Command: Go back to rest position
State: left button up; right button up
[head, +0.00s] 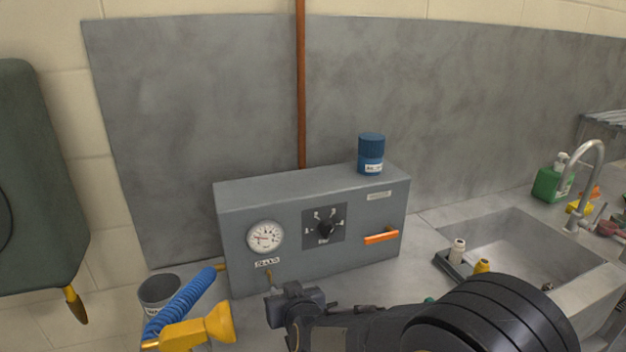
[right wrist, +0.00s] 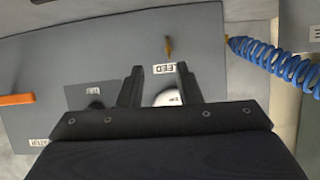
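My right gripper (head: 283,295) is in front of the lower left part of a grey control box (head: 300,262) in the head view. In the right wrist view, its two black fingers (right wrist: 158,76) stand apart with nothing between them; the box face and part of the white gauge (right wrist: 166,98) show behind the gap. Whether the fingers touch the box cannot be told. My left gripper is not in view.
The box has a gauge (head: 265,237), a black dial (head: 324,228), an orange handle (head: 381,237) and a blue jar (head: 371,154) on top. A blue coiled hose (head: 180,301) with a yellow nozzle (head: 196,329) is left of my gripper. A sink (head: 520,248) is at right.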

jog(key=s+d+r+m+g+y, duration=0.1)
jog(key=s+d+r+m+g, duration=0.15)
jog(key=s+d, duration=0.45)
jog(key=s+d+r+m+g, duration=0.1)
jog(key=s+d+r, duration=0.2)
jog(key=d, duration=0.9)
jog(key=s+d+f+m+g+h, duration=0.1)
jog(key=s+d, duration=0.4)
jog(key=s, duration=0.5)
jog(key=s+d+f+m+g+h, duration=0.1)
jog(key=s+d, duration=0.4)
jog(key=s, duration=0.5)
jog(key=shift+f+g, duration=0.45)
